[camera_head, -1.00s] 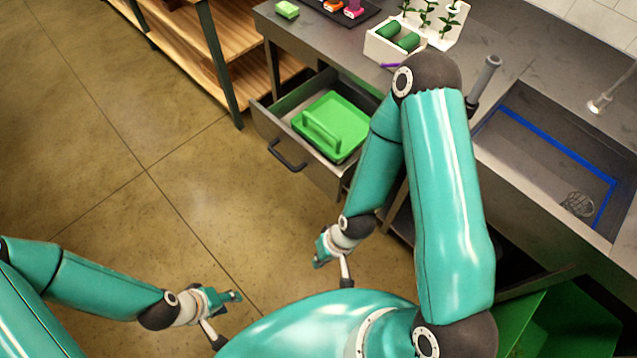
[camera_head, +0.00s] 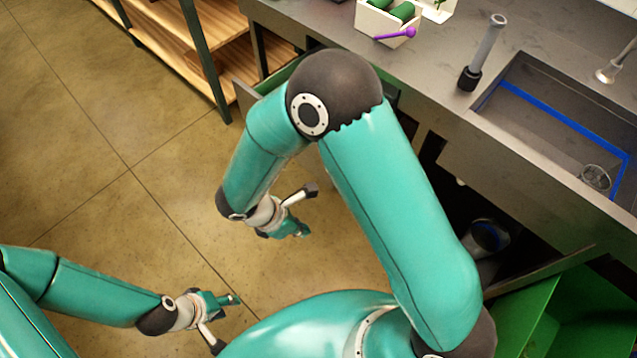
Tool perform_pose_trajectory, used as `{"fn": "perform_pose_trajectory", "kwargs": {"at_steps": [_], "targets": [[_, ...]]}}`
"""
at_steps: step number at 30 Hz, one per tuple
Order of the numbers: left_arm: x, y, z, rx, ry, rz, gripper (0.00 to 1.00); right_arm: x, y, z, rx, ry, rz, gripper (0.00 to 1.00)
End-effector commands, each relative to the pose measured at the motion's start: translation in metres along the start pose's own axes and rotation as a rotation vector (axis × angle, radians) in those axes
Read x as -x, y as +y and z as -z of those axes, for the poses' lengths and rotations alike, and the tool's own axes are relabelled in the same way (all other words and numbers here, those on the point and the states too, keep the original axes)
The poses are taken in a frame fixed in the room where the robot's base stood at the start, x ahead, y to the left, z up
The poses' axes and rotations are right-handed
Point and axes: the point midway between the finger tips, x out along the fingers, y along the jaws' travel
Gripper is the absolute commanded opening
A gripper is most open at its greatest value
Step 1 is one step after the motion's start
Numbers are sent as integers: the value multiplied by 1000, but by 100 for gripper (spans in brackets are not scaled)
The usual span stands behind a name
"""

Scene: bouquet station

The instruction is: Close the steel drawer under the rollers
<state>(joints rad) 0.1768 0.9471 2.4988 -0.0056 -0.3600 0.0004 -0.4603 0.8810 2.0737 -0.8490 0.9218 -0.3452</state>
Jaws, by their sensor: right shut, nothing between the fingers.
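The steel drawer (camera_head: 246,97) sticks out from under the counter, mostly hidden behind my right arm. Its left front corner shows, with a strip of green (camera_head: 289,72) inside it. Its handle and most of its front are hidden. The green rollers (camera_head: 402,11) sit in a white holder on the counter above. My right gripper (camera_head: 303,232) is shut and empty, in front of the drawer and lower in the picture, apart from it. My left gripper (camera_head: 236,299) hangs over the floor at the lower left; its fingers are too small to judge.
A grey-handled tool (camera_head: 484,52) stands beside the sink (camera_head: 560,120). A wooden shelf (camera_head: 207,40) stands at the upper left, a green bin (camera_head: 570,315) at the lower right. The floor at left is clear.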

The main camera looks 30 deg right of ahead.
Motion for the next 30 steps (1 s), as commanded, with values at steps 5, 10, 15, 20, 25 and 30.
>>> {"fn": "perform_pose_trajectory", "kwargs": {"at_steps": [5,10,15,20,25,30], "targets": [[-24,-8,0,0,1,0,40,45,48,-16,172,-290,-224,0],[-26,-9,0,0,1,0,40,68,63,-26,207,-400,-296,0],[-24,-8,0,0,1,0,40,55,68,-34,209,-408,-294,0],[-21,-8,0,0,1,0,40,29,77,-44,209,-406,-291,0],[-18,-6,0,0,1,0,40,-3,88,-57,208,-405,-290,0],[-11,-4,0,0,1,0,40,-20,98,-76,204,-403,-292,0]]}}
